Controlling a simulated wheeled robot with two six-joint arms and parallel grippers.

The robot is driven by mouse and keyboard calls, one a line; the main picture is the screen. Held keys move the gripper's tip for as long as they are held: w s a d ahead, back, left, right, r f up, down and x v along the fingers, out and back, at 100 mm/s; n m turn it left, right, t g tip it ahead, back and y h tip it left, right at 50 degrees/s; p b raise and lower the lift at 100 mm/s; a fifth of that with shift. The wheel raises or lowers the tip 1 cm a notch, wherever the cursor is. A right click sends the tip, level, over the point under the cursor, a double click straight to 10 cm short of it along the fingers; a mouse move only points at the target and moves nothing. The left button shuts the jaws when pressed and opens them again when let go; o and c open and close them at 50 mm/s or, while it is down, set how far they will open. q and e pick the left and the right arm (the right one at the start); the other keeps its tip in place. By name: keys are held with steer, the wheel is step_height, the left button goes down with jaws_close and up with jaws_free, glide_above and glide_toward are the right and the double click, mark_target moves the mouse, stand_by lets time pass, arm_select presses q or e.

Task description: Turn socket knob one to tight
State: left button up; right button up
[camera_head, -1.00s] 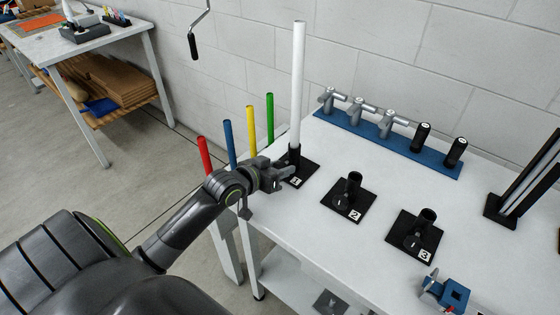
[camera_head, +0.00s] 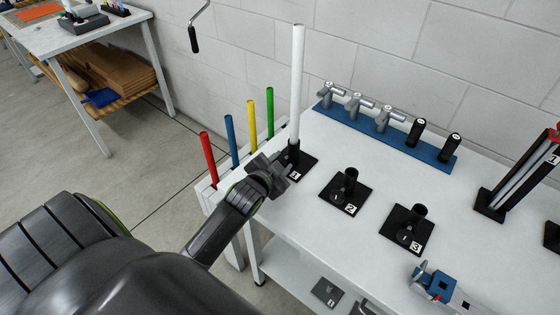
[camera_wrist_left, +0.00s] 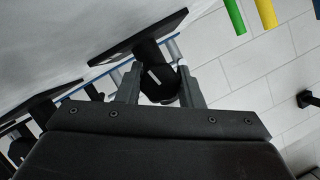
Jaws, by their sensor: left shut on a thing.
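Socket one is a black base (camera_head: 304,166) labelled 1 on the white table, with a tall white tube (camera_head: 297,85) standing upright in it. My left gripper (camera_head: 281,164) is at the near left side of this socket. In the left wrist view its two fingers (camera_wrist_left: 159,90) stand on either side of a black cylindrical part (camera_wrist_left: 157,80) of the socket, which looks to be the knob, and are closed on it. The knob's pointer position cannot be read in the head view because the gripper covers it. My right gripper is not in view.
Socket two (camera_head: 346,192) and socket three (camera_head: 407,229) stand empty to the right. Red (camera_head: 208,158), blue, yellow and green rods stand behind the left edge. A blue rack (camera_head: 395,140) of handles lies at the back. A blue clamp (camera_head: 435,284) sits near the front.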

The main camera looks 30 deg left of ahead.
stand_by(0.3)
arm_select(q)
steer(key=o, duration=0.7)
steer(key=shift+s, duration=0.1)
steer(key=b+v, duration=0.1)
steer(key=v, duration=1.6)
steer(key=shift+s+d+f, duration=0.1)
steer(key=shift+s, duration=0.05)
